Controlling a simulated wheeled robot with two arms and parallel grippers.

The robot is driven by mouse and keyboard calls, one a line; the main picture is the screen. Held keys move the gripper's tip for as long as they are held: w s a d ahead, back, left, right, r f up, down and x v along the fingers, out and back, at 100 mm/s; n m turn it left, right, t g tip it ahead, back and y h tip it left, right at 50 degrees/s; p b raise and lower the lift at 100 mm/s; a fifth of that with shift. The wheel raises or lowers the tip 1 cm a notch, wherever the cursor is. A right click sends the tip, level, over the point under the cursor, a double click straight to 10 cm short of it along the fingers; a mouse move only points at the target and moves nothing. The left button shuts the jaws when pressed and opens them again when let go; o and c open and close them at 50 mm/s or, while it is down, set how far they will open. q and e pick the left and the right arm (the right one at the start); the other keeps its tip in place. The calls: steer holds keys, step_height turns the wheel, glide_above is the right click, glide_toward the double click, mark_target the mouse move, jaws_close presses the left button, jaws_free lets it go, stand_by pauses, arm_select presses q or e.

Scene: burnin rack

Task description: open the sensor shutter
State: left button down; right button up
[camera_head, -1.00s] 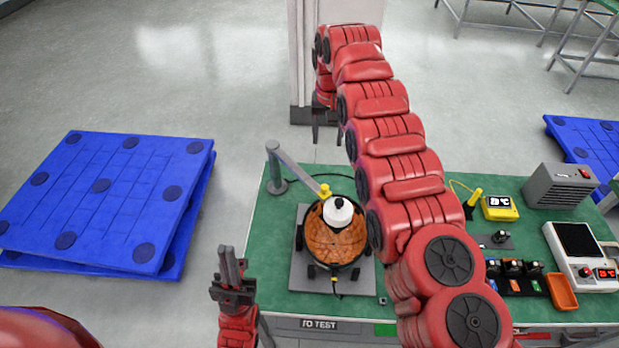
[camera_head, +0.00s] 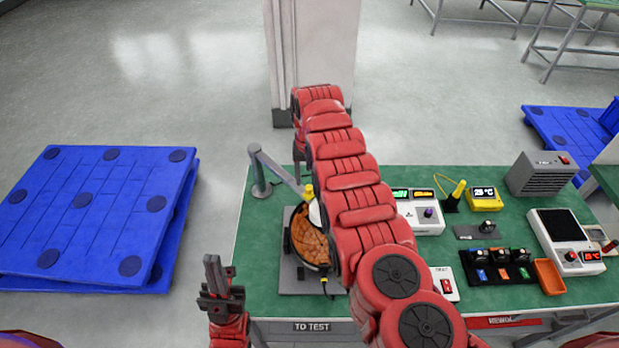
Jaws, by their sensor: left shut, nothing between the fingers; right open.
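No part is clearly recognisable as the sensor shutter. A round orange-brown dish with a black rim (camera_head: 311,238) sits on a grey plate (camera_head: 291,277) on the green bench, its right side hidden by my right arm. A white cap shows only as a sliver beside the arm. A grey jointed post (camera_head: 275,170) reaches over the dish with a yellow tip (camera_head: 309,192). My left gripper (camera_head: 212,272) is shut and empty, pointing up left of the bench's front edge. My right arm crosses over the dish, and its gripper is hidden behind the arm.
At the right of the bench (camera_head: 385,297) stand a white box with displays (camera_head: 425,218), a yellow thermometer (camera_head: 484,198), a black switch block (camera_head: 498,274), an orange tray (camera_head: 549,276), a white meter (camera_head: 566,243) and a grey heater box (camera_head: 540,174). Blue pallets (camera_head: 95,215) lie left.

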mark_target(309, 191)
steer(key=shift+a+f, duration=0.1)
steer(key=shift+f, duration=1.2)
jaws_close()
steer(key=shift+w, duration=0.1)
stand_by(0.4)
